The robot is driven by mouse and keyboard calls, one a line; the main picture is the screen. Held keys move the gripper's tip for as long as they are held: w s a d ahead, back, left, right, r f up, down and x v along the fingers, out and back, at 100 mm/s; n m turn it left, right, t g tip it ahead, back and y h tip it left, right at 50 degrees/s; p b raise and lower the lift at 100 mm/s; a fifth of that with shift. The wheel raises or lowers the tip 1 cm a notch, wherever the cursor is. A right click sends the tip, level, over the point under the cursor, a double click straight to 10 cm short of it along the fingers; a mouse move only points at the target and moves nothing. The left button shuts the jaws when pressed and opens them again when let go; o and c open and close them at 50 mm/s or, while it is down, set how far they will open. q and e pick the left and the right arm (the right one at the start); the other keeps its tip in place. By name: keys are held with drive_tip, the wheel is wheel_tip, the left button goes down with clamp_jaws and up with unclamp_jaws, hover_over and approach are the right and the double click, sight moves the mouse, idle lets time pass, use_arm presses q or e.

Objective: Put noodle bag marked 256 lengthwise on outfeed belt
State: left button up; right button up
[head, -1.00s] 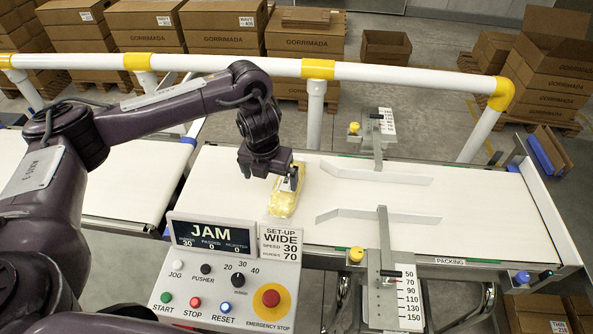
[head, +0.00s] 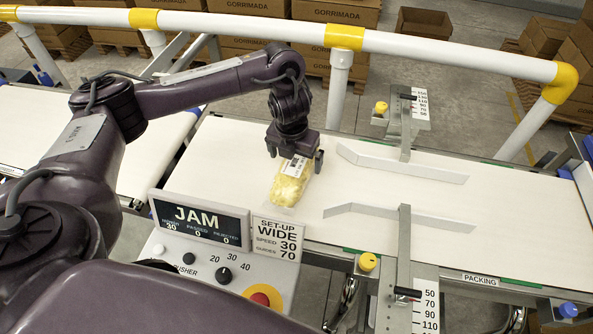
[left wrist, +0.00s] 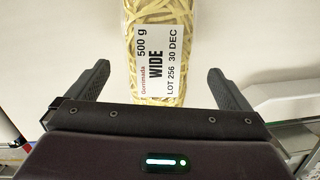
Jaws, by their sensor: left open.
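The noodle bag (head: 290,187) is a clear bag of yellow noodles with a white label. It lies on the white outfeed belt (head: 400,222), crosswise to the belt, just short of the guides. In the left wrist view the bag (left wrist: 154,60) shows its label, reading WIDE, 500 g and LOT 256. My left gripper (head: 295,156) is just above the bag's far end, fingers pointing down. In the left wrist view its two fingers (left wrist: 160,88) stand wide apart, one each side of the bag, with gaps between. My right gripper is not in view.
Two guide rails (head: 400,162) (head: 398,217) stand on the belt right of the bag. The control panel (head: 205,225) reads JAM at the near side. A white rail with yellow joints (head: 346,36) runs behind. The belt beyond the guides is clear.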

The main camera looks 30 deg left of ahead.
sight(295, 163)
use_arm(q)
drive_tip(key=f, duration=0.5)
drive_tip(key=shift+w+a, duration=0.15)
drive_tip(key=shift+w, duration=0.15)
drive_tip(key=c, duration=1.2)
drive_tip(key=shift+c, duration=0.5)
drive_tip(key=shift+r, duration=0.1)
